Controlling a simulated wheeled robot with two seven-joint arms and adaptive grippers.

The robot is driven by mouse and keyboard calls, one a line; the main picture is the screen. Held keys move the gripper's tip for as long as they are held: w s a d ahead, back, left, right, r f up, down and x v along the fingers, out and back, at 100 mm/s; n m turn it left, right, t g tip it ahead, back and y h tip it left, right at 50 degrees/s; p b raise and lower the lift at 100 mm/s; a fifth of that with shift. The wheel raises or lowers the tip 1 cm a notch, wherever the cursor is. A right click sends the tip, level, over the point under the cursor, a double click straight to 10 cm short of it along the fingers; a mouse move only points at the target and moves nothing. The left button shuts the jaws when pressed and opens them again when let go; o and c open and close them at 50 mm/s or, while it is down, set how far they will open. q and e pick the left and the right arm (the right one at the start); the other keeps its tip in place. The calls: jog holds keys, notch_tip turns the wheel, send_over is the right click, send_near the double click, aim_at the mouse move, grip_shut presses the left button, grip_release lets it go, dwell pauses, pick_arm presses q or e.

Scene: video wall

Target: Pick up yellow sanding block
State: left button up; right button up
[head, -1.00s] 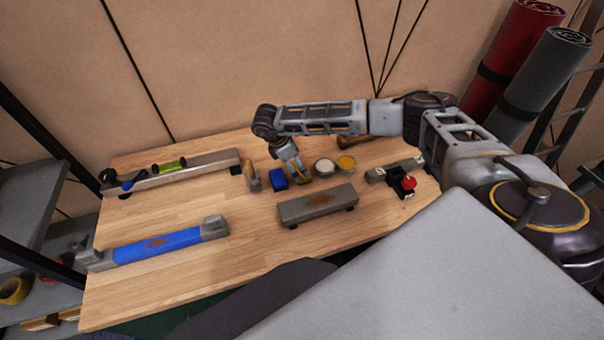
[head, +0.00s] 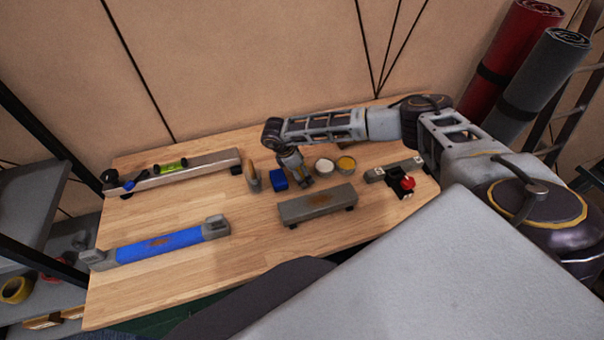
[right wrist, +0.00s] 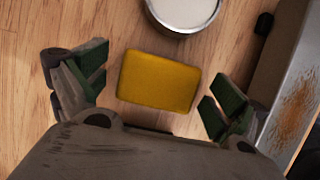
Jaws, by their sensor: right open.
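The yellow sanding block (right wrist: 158,80) lies flat on the wooden bench top in the right wrist view. It sits between the spread green-padded fingers of my right gripper, with a gap on each side. In the head view my right gripper (head: 298,181) points down over the bench and covers most or all of the block. The right gripper is open and holds nothing. My left gripper is not in view.
A blue block (head: 279,179) and a wooden-handled tool (head: 253,178) stand left of the gripper. Round tins (head: 325,167) are close on the right. A grey bar (head: 317,204) lies just in front. The wooden bench (head: 190,212) is clear at left centre.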

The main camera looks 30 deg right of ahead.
jog(key=shift+c, duration=0.4)
jog(key=c, duration=1)
jog(key=shift+r, duration=0.1)
jog(key=shift+r+b, duration=0.55)
jog(key=shift+r, duration=4.35)
jog(key=o, duration=0.5)
jog(key=c, duration=0.4)
jog(key=shift+s, duration=0.15)
